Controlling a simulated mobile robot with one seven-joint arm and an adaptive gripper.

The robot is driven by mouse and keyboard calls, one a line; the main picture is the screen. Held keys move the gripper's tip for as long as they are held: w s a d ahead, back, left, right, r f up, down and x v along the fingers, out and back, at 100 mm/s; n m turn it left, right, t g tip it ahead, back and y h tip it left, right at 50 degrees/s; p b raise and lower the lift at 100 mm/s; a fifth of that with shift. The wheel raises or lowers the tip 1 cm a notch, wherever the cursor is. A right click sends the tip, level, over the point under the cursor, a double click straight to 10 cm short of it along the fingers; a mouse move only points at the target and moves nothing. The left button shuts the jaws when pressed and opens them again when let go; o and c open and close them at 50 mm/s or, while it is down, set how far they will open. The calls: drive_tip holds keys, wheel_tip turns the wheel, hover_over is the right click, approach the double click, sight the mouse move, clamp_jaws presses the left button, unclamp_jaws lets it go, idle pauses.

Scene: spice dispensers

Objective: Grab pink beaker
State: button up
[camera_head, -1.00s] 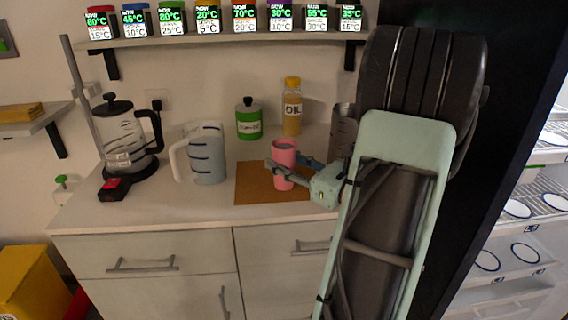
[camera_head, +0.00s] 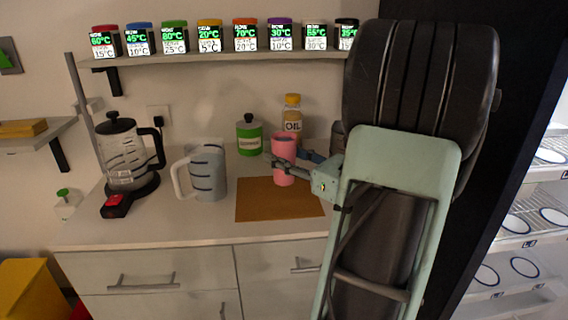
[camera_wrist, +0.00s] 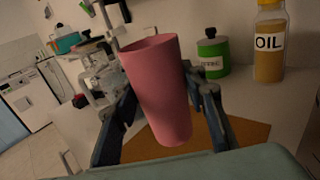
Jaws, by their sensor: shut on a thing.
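The pink beaker (camera_head: 284,160) is upright above the back part of the brown mat (camera_head: 262,206) on the counter. My gripper (camera_head: 284,168) reaches in from the right, with its fingers on either side of the beaker. In the wrist view the pink beaker (camera_wrist: 160,92) fills the middle between the two dark fingers of my gripper (camera_wrist: 165,108), which are closed against its sides. The beaker's base appears raised off the mat, though how high is hard to tell.
A measuring jug (camera_head: 202,172) and a coffee press (camera_head: 127,155) stand to the left. A green jar (camera_head: 249,138) and an oil bottle (camera_head: 292,115) stand behind. A shelf (camera_head: 205,57) of spice dispensers hangs above.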

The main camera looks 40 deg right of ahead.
wheel_tip(320, 180, up, 21)
drive_tip(key=p, duration=0.5)
idle(0.9)
drive_tip(key=shift+r, duration=0.2)
